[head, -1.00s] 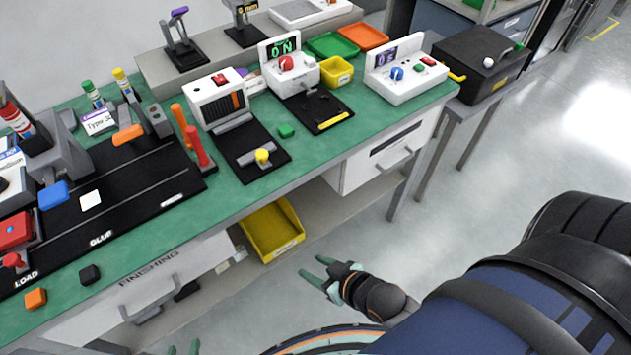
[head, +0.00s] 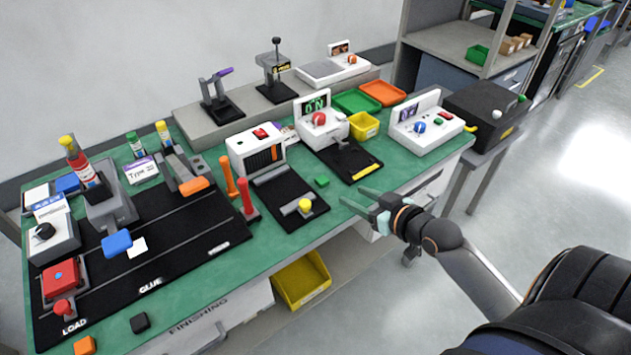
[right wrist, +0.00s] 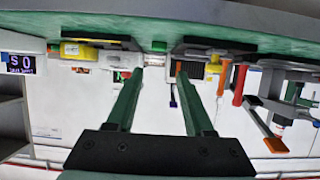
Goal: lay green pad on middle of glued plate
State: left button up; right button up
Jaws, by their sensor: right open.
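The green pad (head: 321,181) is a small block lying on the bench, between the black mats. It also shows in the right wrist view (right wrist: 158,46), beyond the gap between my fingers. A white square plate (head: 137,247) lies on the black board near the GLUE label, beside a blue block; I cannot make out glue on it. My right gripper (head: 353,196) is open and empty near the front bench edge, to the right of the pad and apart from it. Its open fingers also show in the right wrist view (right wrist: 157,76). My left gripper is out of view.
A black mat with a yellow knob (head: 305,206) lies left of the pad. Another mat with a yellow strip (head: 368,172) lies to its right. Red and orange posts (head: 247,198) stand further left. A yellow bin (head: 302,280) sits below the bench.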

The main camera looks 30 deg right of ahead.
aim_at(323, 180)
jog(key=b+x, duration=0.1)
jog(key=x, duration=1.1)
jog(key=shift+d+f, duration=0.1)
grip_shut()
